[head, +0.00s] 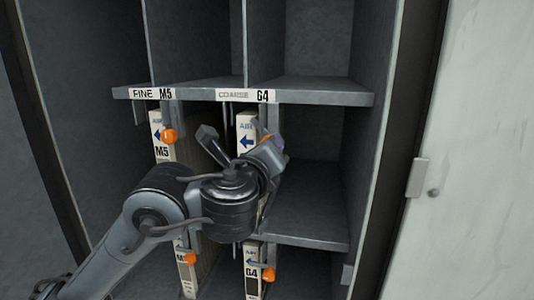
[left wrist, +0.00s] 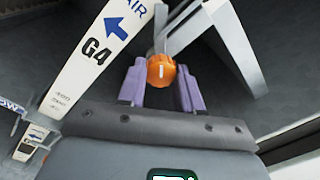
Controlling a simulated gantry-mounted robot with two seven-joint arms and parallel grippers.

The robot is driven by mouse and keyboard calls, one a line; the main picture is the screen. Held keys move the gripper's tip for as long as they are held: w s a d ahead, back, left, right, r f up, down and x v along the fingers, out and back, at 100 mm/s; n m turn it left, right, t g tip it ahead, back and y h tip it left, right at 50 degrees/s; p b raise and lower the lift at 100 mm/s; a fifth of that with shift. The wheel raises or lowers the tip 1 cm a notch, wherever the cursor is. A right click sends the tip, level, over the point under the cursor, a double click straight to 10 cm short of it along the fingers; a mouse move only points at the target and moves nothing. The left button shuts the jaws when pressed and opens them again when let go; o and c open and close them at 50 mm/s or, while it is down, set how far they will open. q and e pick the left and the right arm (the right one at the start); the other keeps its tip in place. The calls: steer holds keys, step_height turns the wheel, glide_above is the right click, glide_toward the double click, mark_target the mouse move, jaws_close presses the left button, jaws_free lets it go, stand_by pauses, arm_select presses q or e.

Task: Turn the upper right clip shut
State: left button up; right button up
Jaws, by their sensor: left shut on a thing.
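The upper right clip has an orange knob (left wrist: 161,70) with a pale line across its face. It sits beside the white front edge of the G4 filter (head: 246,122), which also shows in the left wrist view (left wrist: 88,55). My left gripper (left wrist: 161,88) has its purple fingers on either side of the knob and is shut on it. In the head view the left gripper (head: 272,147) covers most of this clip, with only a bit of orange showing. My right gripper is not in view.
Left of it stands the M5 filter (head: 160,150) with its orange upper left clip (head: 171,136). The lower left clip (head: 190,258) and lower right clip (head: 268,274) show below. A grey shelf (head: 325,93) runs above. The bay to the right is empty.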

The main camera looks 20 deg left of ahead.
arm_select(q)
steer(key=shift+n+y+b, duration=0.3)
steer(key=shift+n+b, duration=1.35)
steer(key=shift+n, duration=2.75)
steer(key=o, duration=1)
steer(key=shift+o, duration=0.2)
steer(key=shift+s+d, duration=0.1)
steer(key=s+d, duration=0.1)
steer(key=s, duration=0.9)
steer(key=shift+s+d+f, duration=0.2)
steer(key=shift+s+d, duration=0.05)
steer(key=shift+d, duration=0.05)
